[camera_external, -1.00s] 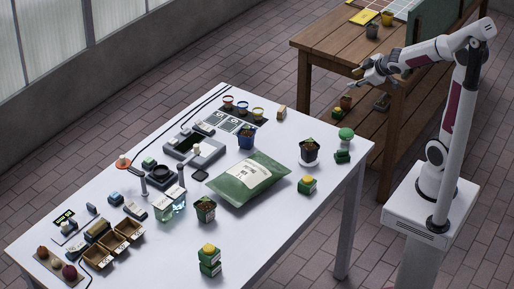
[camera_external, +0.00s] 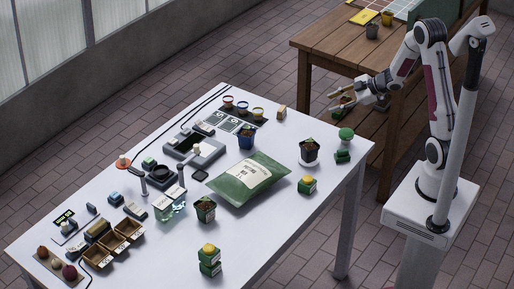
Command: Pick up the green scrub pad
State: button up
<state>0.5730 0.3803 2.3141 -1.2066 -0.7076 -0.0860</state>
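Several small green items stand on the white table, and I cannot tell for sure which is the green scrub pad. A green block with a yellow top (camera_external: 307,184) lies right of the green bag. A green stack with a yellow top (camera_external: 209,261) stands near the front edge. A dark green block (camera_external: 343,156) sits at the right corner under or beside a round green-topped item (camera_external: 346,134). My gripper (camera_external: 334,101) looks open and empty, in the air beyond the table's right corner, in front of the wooden bench.
A large green bag (camera_external: 249,182) lies mid-table, with potted plants (camera_external: 309,150) around it. Brown trays (camera_external: 113,244) and small devices fill the left. The wooden bench (camera_external: 340,40) stands behind my gripper. Bare table shows between the bag and the front stack.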

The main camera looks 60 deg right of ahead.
jog(key=s+a+f+n+y, duration=0.2)
jog(key=s+a+f+y, duration=0.2)
jog(key=f+y, duration=0.15)
jog(key=m+y, duration=0.1)
jog(key=y, duration=0.4)
send_near(338, 151)
jog(key=w+a, duration=0.1)
jog(key=w+a+r, duration=0.1)
jog(key=w, duration=0.1)
jog(key=shift+a+r+t+h, duration=0.15)
jog(key=shift+r+t+h, duration=0.1)
jog(key=shift+t, duration=0.05)
jog(key=shift+s+f, duration=0.2)
jog(key=shift+s, duration=0.2)
jog(key=shift+s+a+f+m+t, duration=0.15)
jog(key=shift+s+f+m+t, duration=0.35)
jog(key=shift+s+f+m, duration=0.35)
jog(key=shift+f, duration=0.15)
jog(key=shift+x, duration=1.3)
jog(key=shift+w, duration=0.1)
jog(key=shift+x, duration=2.55)
jog(key=shift+w, duration=0.15)
